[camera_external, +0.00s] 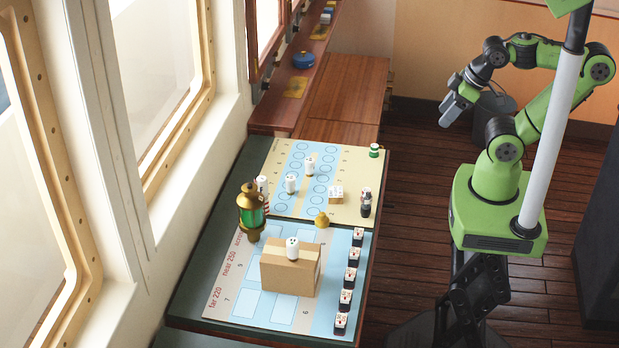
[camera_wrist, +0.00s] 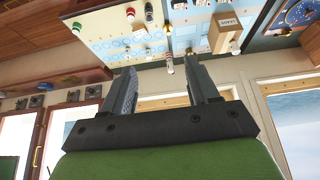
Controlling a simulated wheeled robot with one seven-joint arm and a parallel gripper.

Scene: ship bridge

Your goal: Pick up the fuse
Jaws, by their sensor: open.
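Several small white cylinders with dark marks stand at the table by the windows in the external view: two on the far mat, (camera_external: 309,165) and (camera_external: 290,183), and one on top of a cardboard box (camera_external: 284,275). I cannot tell for sure which small item is the fuse. A dark item with a red and white top (camera_external: 366,202) stands at the far mat's right edge. My gripper (camera_external: 455,108) is right of the table, over the floor, apart from everything on the mats. In the wrist view my gripper (camera_wrist: 160,68) is open and empty, its fingers spread.
A brass lantern (camera_external: 251,212) with green glass stands at the left, a tall obstacle. Several dark blocks with white tops (camera_external: 351,277) line the near mat's right edge. A green-topped jar (camera_external: 374,150) is at the far mat's corner. Wooden floor (camera_external: 420,215) between table and base is clear.

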